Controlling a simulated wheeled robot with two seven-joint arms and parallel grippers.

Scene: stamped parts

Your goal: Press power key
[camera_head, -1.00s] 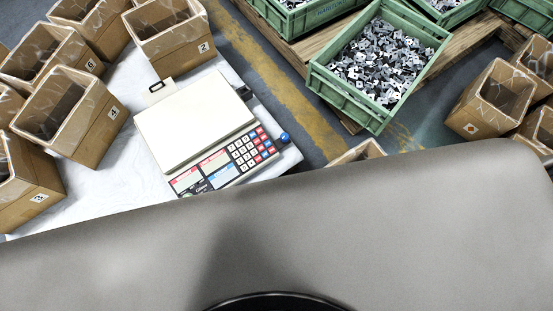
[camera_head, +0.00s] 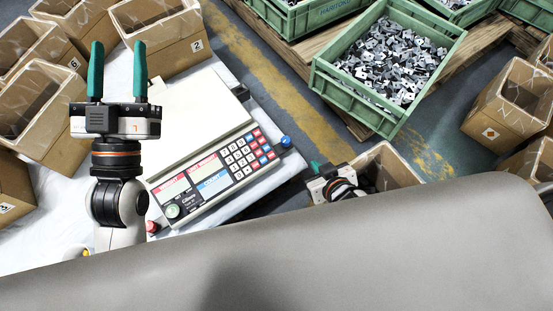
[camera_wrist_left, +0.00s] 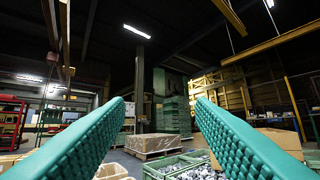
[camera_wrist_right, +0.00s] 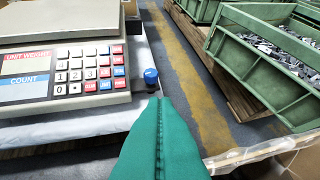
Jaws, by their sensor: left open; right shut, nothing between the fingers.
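A white weighing scale (camera_head: 205,115) with a key panel stands on the white table. Its keypad (camera_head: 248,152) has white, red and blue keys; I cannot read which is the power key. In the right wrist view the keypad (camera_wrist_right: 90,68) is at the upper left. My left gripper (camera_head: 118,60) is open and empty, fingers pointing up, over the table left of the scale. Its spread fingers show in the left wrist view (camera_wrist_left: 162,105). My right gripper (camera_head: 317,165) is right of the scale, apart from it. In the right wrist view its fingers (camera_wrist_right: 160,110) are shut and empty.
A blue knob (camera_head: 286,141) is at the scale's right corner. Cardboard bins (camera_head: 165,35) crowd the table's left and back. A cardboard box (camera_head: 392,168) is beside my right gripper. A green crate (camera_head: 350,95) of metal parts is at the back right.

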